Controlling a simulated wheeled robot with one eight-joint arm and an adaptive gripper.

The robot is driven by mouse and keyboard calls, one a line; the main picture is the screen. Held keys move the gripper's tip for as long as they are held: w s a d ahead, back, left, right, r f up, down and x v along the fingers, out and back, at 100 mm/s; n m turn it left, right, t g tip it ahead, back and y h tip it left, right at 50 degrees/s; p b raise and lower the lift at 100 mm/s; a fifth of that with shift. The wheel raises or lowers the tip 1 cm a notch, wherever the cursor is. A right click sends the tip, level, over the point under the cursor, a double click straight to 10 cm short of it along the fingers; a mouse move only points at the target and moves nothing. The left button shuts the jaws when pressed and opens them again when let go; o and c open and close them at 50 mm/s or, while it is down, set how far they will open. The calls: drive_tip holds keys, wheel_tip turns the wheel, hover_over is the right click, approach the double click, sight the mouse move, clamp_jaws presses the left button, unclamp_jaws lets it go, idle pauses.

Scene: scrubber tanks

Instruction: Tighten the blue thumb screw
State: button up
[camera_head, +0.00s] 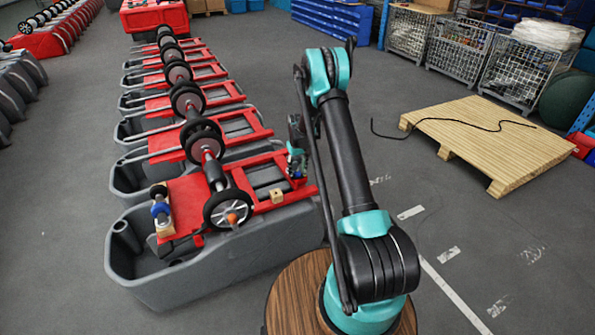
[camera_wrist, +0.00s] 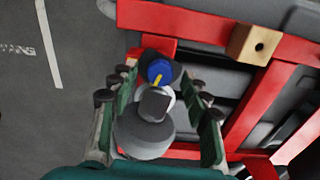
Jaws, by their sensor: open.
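The blue thumb screw (camera_wrist: 160,71), a round blue knob with a yellow mark, shows in the wrist view at the red frame's edge. My gripper (camera_wrist: 158,84) is open, with one green finger on each side. The knob appears between or just beyond the fingertips; I cannot tell whether they touch it. A grey cylindrical piece lies between the fingers and hides the lower side of the knob. In the head view my gripper (camera_head: 297,163) is at the right end of the nearest red frame (camera_head: 262,205), and the thumb screw there is not clearly visible.
The frame sits on a grey tank (camera_head: 200,275). A wooden block (camera_head: 276,195) is on the frame, also in the wrist view (camera_wrist: 252,43). Another blue-ringed part (camera_head: 160,209) stands at its left. More tanks recede behind. A pallet (camera_head: 490,140) lies right, with open floor between.

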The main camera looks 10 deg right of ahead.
drive_tip(key=shift+f, duration=0.25)
clamp_jaws()
idle(0.4)
drive_tip(key=m, duration=0.7)
drive_tip(key=shift+m, duration=0.3)
drive_tip(key=m, duration=0.6)
drive_tip(key=shift+m, duration=0.3)
